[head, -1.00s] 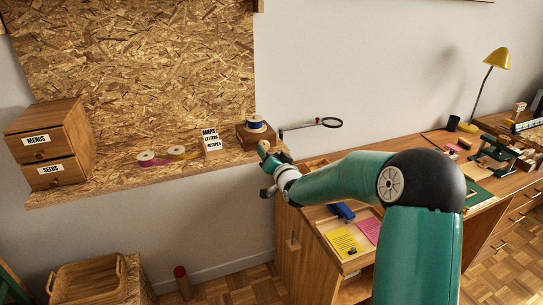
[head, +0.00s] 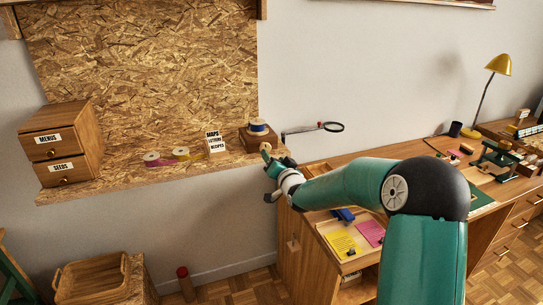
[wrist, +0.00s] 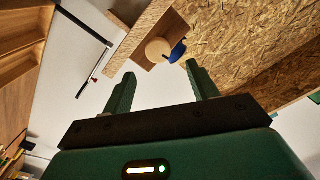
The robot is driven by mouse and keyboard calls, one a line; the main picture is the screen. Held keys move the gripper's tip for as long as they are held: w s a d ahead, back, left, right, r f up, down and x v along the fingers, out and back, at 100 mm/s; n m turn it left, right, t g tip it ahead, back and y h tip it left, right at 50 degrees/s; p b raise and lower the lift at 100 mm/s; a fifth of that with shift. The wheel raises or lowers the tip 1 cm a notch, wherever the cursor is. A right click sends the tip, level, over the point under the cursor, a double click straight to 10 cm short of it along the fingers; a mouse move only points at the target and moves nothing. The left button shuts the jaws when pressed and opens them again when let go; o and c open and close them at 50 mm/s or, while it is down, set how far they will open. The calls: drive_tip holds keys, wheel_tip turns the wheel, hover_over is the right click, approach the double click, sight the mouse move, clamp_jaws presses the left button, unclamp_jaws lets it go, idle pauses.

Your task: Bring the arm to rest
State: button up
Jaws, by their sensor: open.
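My arm (head: 345,186) reaches from the lower right toward the right end of the chipboard shelf (head: 120,184). My gripper (head: 272,158) is at that end, in front of the small wooden box. In the wrist view my gripper (wrist: 160,78) shows two green fingers spread apart with nothing between them. Beyond the fingertips are a pale round thing (wrist: 158,50) and a blue spool (wrist: 178,52) by the wooden box. The head view shows the blue spool (head: 258,128) on top of the box (head: 262,143). My gripper hides part of the shelf end.
The shelf bears a drawer unit (head: 62,145), tape rolls (head: 152,159) and a label card (head: 214,142). A magnifier (head: 332,127) sticks out at the wall. A wooden desk (head: 300,225) with papers stands below and right of my gripper.

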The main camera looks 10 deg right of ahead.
drive_tip(key=s+r+n+g+h, duration=0.2)
drive_tip(key=s+r+g, duration=0.1)
drive_tip(key=s, duration=0.7)
drive_tip(key=s+r+n+g+h, duration=0.2)
drive_tip(key=s+r+g, duration=0.1)
drive_tip(key=s, duration=0.7)
drive_tip(key=s+d+f+g, duration=0.1)
drive_tip(key=s+g, duration=0.5)
drive_tip(key=s, duration=2)
drive_tip(key=shift+s+d+f+n+y, duration=0.3)
drive_tip(key=shift+s, duration=0.05)
